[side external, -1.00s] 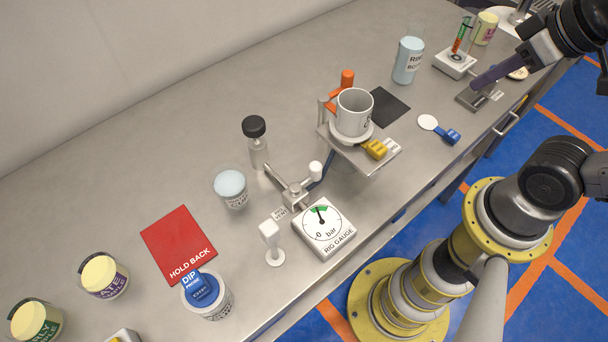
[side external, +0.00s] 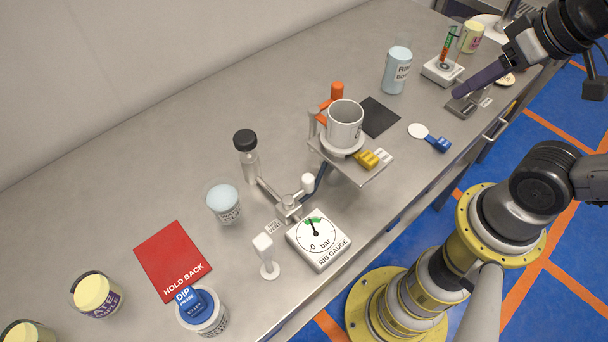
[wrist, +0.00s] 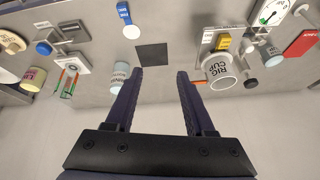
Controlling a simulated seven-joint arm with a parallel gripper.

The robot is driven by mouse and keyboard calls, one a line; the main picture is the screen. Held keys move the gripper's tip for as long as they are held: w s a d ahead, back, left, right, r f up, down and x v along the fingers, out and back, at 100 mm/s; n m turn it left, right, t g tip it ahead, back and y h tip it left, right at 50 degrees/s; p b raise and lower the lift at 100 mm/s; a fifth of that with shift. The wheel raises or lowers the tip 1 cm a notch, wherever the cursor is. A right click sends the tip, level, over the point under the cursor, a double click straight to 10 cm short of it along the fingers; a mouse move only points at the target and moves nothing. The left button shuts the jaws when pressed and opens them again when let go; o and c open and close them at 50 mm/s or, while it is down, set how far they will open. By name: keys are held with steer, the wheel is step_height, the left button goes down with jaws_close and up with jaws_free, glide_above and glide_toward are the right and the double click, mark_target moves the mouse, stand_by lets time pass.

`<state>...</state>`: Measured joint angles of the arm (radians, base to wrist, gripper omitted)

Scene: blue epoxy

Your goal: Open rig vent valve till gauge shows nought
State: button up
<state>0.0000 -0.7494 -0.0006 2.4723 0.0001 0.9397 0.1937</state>
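The rig gauge (side external: 330,251) is a white box with a round dial at the bench's front edge. Its needle points up toward a green band; I cannot read an exact value. The gauge also shows at the top right of the wrist view (wrist: 272,12). My gripper (side external: 459,94) is far to the right of the valve, above the bench. In the wrist view my gripper (wrist: 162,73) has its two fingers apart with nothing between them.
The rig cup (side external: 345,125) stands on a raised platform between my gripper and the valve. The bench's back left is clear.

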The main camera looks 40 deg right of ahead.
steer(key=w+a+r+m+g, duration=0.1)
steer(key=w+a+r+m, duration=0.25)
steer(key=w+r, duration=0.2)
steer(key=n+g, duration=0.1)
steer(key=g, duration=0.3)
glide_above(308, 177)
step_height(308, 177, down, 7)
step_height(308, 177, down, 14)
steer(key=shift+r, duration=0.25)
jaws_close()
